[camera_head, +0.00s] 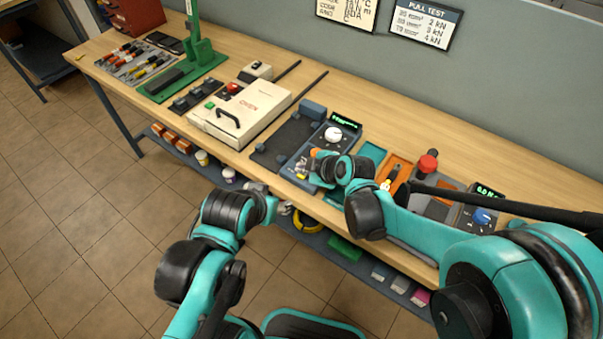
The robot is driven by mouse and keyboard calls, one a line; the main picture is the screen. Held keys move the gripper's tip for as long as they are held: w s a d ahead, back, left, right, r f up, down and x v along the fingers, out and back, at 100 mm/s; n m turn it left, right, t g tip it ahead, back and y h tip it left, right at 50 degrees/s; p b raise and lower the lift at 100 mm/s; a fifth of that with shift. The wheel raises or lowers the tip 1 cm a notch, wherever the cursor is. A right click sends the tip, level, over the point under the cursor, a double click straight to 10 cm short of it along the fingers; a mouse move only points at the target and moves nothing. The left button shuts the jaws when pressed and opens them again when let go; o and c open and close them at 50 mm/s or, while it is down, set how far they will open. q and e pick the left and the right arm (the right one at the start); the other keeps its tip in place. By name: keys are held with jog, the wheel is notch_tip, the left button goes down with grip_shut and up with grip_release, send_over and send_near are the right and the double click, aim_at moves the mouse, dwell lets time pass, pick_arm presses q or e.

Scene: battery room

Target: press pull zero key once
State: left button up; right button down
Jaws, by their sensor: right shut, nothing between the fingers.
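A dark device with a green display and white knob (333,134) stands mid-bench. A second device, with a lit display and a blue knob (483,216), stands at the right end; its display seems to start with 0.0. I cannot make out the pull zero key. My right gripper (309,172) is shut and empty, over the front of the white-knob device, where small orange and yellow parts show; I cannot tell whether it touches. My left gripper (284,208) is low at the bench's front edge, small and partly hidden; its jaws are unclear.
A pull test sign (425,22) hangs on the wall. A cream oven (238,112) stands left of the devices. A red button (428,162) and an orange tray (396,172) lie near my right arm. A lower shelf holds small bins. Bare wood runs along the back.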

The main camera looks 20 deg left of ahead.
aim_at(303, 176)
jog(key=shift+r+p, duration=2)
jog(key=shift+r, duration=0.6)
jog(key=shift+f, duration=0.1)
jog(key=s+d+r+m+h, duration=0.1)
jog(key=s+d+m, duration=0.4)
jog(key=d, duration=0.5)
jog(key=s+d+r+m+t+h, duration=0.1)
jog(key=s+d+r+m+h, duration=0.1)
jog(key=s+d+m, duration=0.4)
jog(key=s+d+r+m+h, duration=0.2)
jog(key=d+m, duration=0.6)
jog(key=d, duration=0.8)
jog(key=s+h, duration=0.2)
jog(key=s, duration=0.1)
jog(key=shift+s, duration=0.2)
jog(key=shift+d, duration=0.1)
